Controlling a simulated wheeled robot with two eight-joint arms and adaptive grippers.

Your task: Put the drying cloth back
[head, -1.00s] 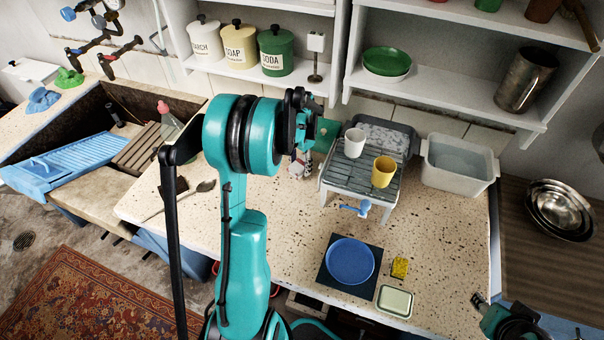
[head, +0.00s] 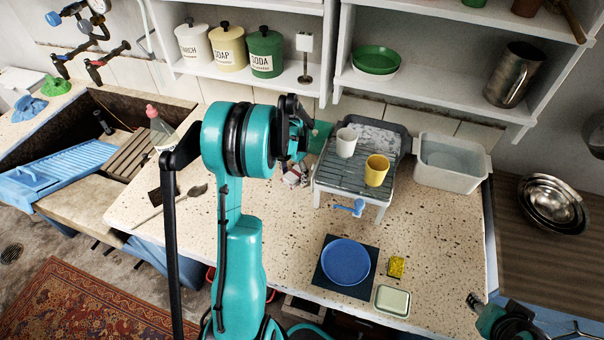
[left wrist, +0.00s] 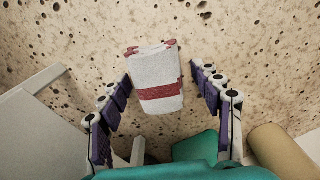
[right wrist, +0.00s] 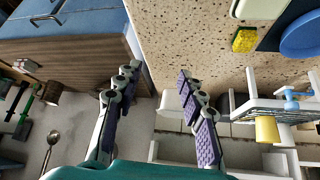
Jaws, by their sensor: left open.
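The drying cloth, a folded white cloth with dark red stripes, stands out in the left wrist view (left wrist: 158,80) on the speckled counter. In the head view the cloth (head: 294,174) is mostly hidden behind my left gripper (head: 298,140). My left gripper is open, with its fingers on either side of the cloth and visible gaps to it. My right gripper (right wrist: 158,85) is open and empty near the counter's front edge. It also shows at the lower right of the head view.
A drying rack (head: 337,183) with a white cup (head: 346,142) and yellow cup (head: 377,171) stands right of the cloth. A grey basin (head: 450,175) is further right. A blue plate (head: 345,262), yellow sponge (head: 396,267) and soap dish (head: 392,301) lie in front. Shelves are behind.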

